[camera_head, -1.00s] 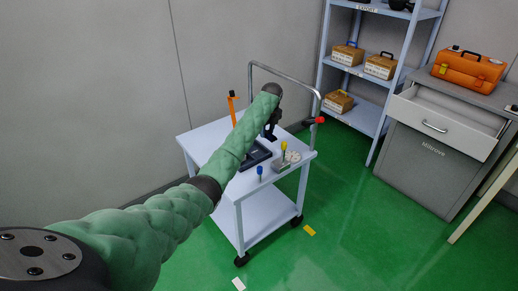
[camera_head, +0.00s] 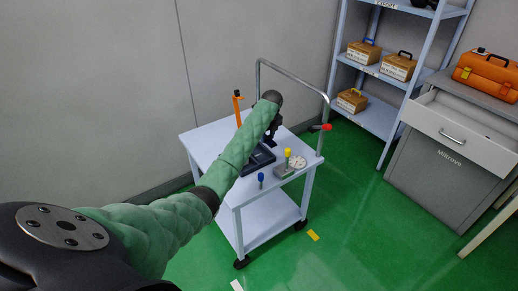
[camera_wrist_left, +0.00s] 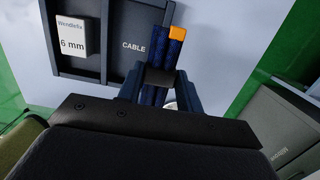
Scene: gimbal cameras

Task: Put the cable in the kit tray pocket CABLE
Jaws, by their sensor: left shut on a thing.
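My left gripper (camera_head: 270,138) is over the cart, mostly hidden behind its own wrist in the head view. In the left wrist view its fingers (camera_wrist_left: 158,78) are shut on the cable (camera_wrist_left: 174,46), a dark blue bundle with an orange part at its upper right. The dark kit tray (camera_head: 262,158) lies on the cart below the wrist. In the left wrist view the pocket marked CABLE (camera_wrist_left: 133,46) is just left of the cable. The cable overlaps the tray's right side; I cannot tell its height above it. My right gripper is not in view.
A white box marked 6 mm (camera_wrist_left: 72,36) sits in the tray's left pocket. The cart top (camera_head: 205,143) also holds an orange upright tool (camera_head: 237,108), a blue-topped item (camera_head: 261,179) and a yellow-topped item (camera_head: 288,154). A metal handle (camera_head: 300,80) rises behind. Shelves and a drawer cabinet (camera_head: 440,165) stand right.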

